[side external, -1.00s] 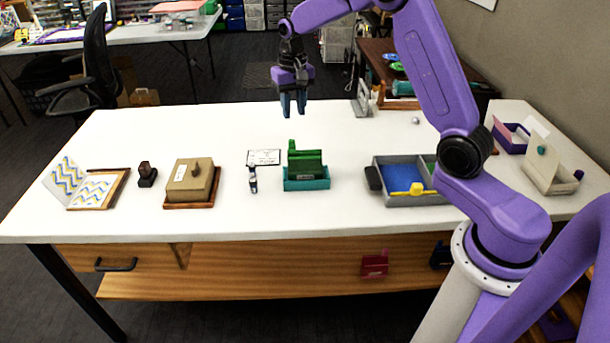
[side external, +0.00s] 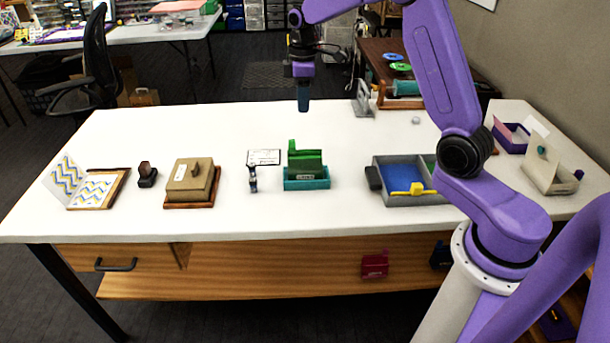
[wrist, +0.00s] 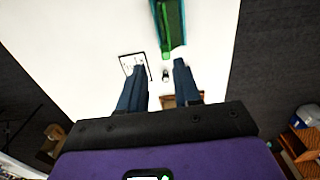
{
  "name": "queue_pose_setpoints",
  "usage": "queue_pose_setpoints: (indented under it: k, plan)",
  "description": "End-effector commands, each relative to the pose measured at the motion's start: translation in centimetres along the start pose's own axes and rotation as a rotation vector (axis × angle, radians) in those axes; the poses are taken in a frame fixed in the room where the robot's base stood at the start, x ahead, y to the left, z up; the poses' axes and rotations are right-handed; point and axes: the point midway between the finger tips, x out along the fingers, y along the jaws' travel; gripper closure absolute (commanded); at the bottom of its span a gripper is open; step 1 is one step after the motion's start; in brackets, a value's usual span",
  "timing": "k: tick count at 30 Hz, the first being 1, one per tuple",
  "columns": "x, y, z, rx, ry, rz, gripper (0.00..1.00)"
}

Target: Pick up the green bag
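A green item (side external: 305,166), likely the bag, sits in a small teal tray (side external: 306,184) in the middle of the white table. It has a brighter green upright piece at its left back. In the wrist view the green item (wrist: 165,28) and the teal tray (wrist: 183,30) show at the top, partly cut off by the frame edge. My gripper (side external: 303,108) hangs above the back of the table, well apart from the tray. In the wrist view its two blue fingers (wrist: 158,66) are spread with nothing between them.
A white card (side external: 264,157) and a small upright object (side external: 253,180) stand left of the tray. A grey divided box (side external: 382,199) with a yellow piece (side external: 412,189) is to the right. A tan box (side external: 190,181) sits further left. The table's back middle is clear.

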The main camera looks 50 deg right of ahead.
Motion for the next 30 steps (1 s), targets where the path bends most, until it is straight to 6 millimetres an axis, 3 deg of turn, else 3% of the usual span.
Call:
queue_pose_setpoints:
  k: [12, 20, 30]
  plan:
    - [7.6, -0.1, 0.1, 0.002, -0.003, -0.003, 0.67]
    - [9.3, -0.1, 0.1, 0.003, 0.0, 0.0, 0.67]
    - [13.6, -0.6, 0.4, 0.003, -0.002, -0.002, 0.67]
